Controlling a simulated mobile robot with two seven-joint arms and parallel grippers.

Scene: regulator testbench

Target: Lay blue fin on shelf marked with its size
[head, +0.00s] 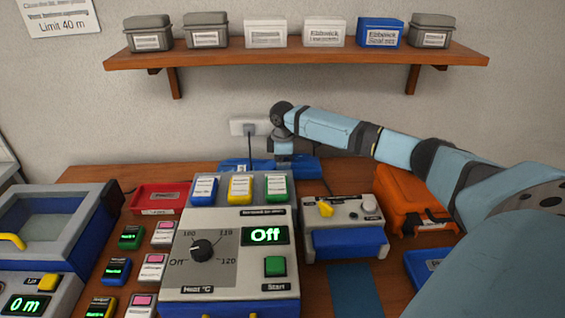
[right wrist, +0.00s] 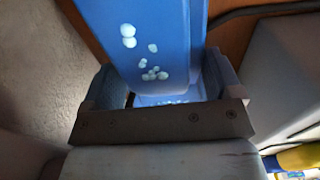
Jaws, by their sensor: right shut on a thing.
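My right gripper (head: 284,163) reaches down behind the grey console, at the back of the table near the wall. In the right wrist view, its fingers (right wrist: 160,95) are shut on a blue piece with pale spots, which I take to be the blue fin (right wrist: 185,50). In the head view, blue surfaces show on both sides of the gripper (head: 238,163); the console hides their lower part, and I cannot tell whether they are all the fin. A wooden wall shelf (head: 300,60) holds several boxes; no size mark is readable on it. My left gripper is not in view.
The grey console (head: 228,262) with an "Off" display stands in front of the gripper. A smaller grey device (head: 345,222) and an orange case (head: 405,200) stand to its right. A red tray (head: 158,197) and a blue basin (head: 55,220) are at left.

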